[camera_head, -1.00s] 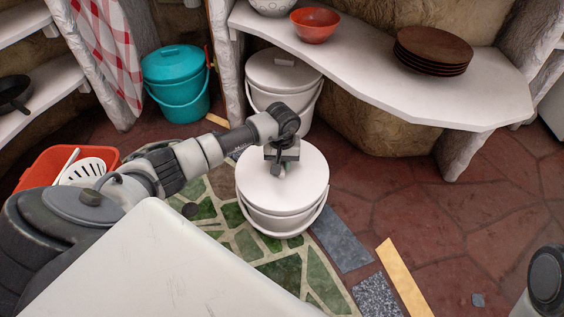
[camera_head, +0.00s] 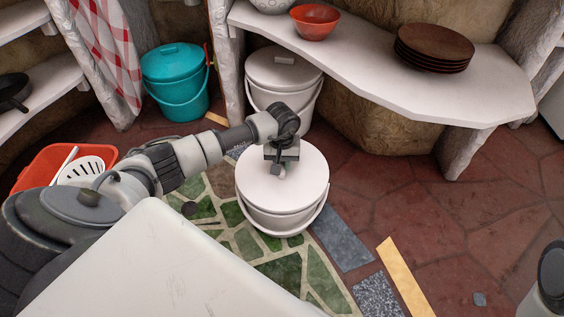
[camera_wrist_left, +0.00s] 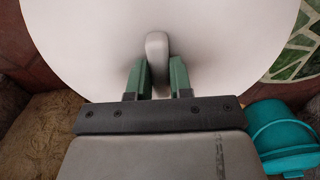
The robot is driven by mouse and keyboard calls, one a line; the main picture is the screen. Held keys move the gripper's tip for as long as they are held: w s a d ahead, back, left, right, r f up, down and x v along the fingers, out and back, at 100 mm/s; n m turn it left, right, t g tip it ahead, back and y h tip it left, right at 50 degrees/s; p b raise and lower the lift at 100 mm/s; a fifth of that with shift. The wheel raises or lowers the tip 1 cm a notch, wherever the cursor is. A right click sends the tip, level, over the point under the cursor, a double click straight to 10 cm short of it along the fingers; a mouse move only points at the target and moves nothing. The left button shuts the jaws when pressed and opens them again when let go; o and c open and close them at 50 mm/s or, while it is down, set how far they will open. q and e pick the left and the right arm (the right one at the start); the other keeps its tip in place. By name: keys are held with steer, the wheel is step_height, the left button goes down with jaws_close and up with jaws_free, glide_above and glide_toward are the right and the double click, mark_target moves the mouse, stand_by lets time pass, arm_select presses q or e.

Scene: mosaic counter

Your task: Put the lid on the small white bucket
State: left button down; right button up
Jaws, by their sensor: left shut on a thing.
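The small white bucket (camera_head: 282,221) stands on the mosaic floor near the middle of the head view. The round white lid (camera_head: 258,178) lies level over the bucket's top. Whether it is fully seated on the rim, I cannot tell. My left gripper (camera_head: 277,168) is above the lid and shut on its handle. In the left wrist view the lid (camera_wrist_left: 85,40) fills most of the picture. Its handle (camera_wrist_left: 157,46) lies between the green fingers of the left gripper (camera_wrist_left: 157,75). My right gripper is not in view.
A bigger lidded white bucket (camera_head: 302,110) stands behind, under the white shelf (camera_head: 350,65). A teal bucket (camera_head: 178,95) stands at the back left. A red tub (camera_head: 38,172) is at the left. Open floor (camera_head: 460,225) lies to the right.

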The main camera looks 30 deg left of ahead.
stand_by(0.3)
arm_select(q)
steer(key=c, duration=0.9)
jaws_free()
steer(key=shift+c, duration=0.2)
steer(key=shift+o, duration=0.5)
steer(key=o, duration=0.4)
